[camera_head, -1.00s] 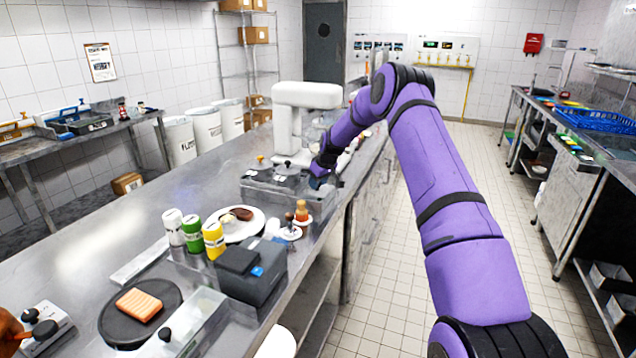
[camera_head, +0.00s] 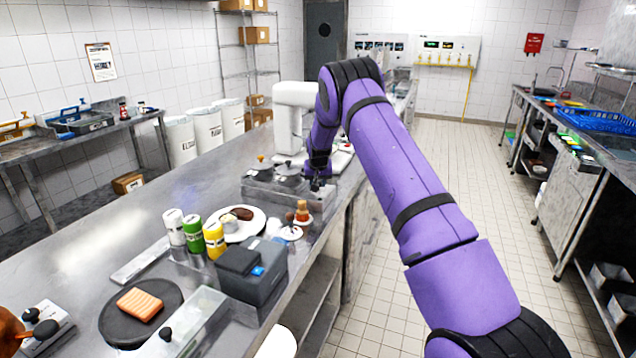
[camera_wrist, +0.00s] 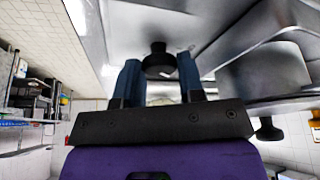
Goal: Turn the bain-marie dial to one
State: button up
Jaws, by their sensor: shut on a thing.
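In the wrist view, my gripper's two blue fingers (camera_wrist: 159,80) stand on either side of a small black dial (camera_wrist: 158,58) on a steel surface. The fingers are shut on the dial. A pale mark shows near its edge, but I cannot read its setting. In the head view the dial is hidden by my gripper.
A white machine (camera_head: 293,125) stands close behind the bain-marie. A plate with food (camera_head: 258,225), several bottles (camera_head: 214,238) and a dark box (camera_head: 250,275) stand nearer on the counter (camera_head: 130,215). The tiled aisle on the right is clear.

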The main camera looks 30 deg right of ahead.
jog(key=shift+a+m+g+h, duration=0.1)
jog(key=shift+m+g+h, duration=0.4)
jog(key=shift+m, duration=1.4)
jog(key=o, duration=0.9)
jog(key=v, duration=1)
jog(key=shift+s+a+r, duration=0.1)
jog(key=shift+a+r, duration=0.05)
jog(key=shift+r, duration=0.15)
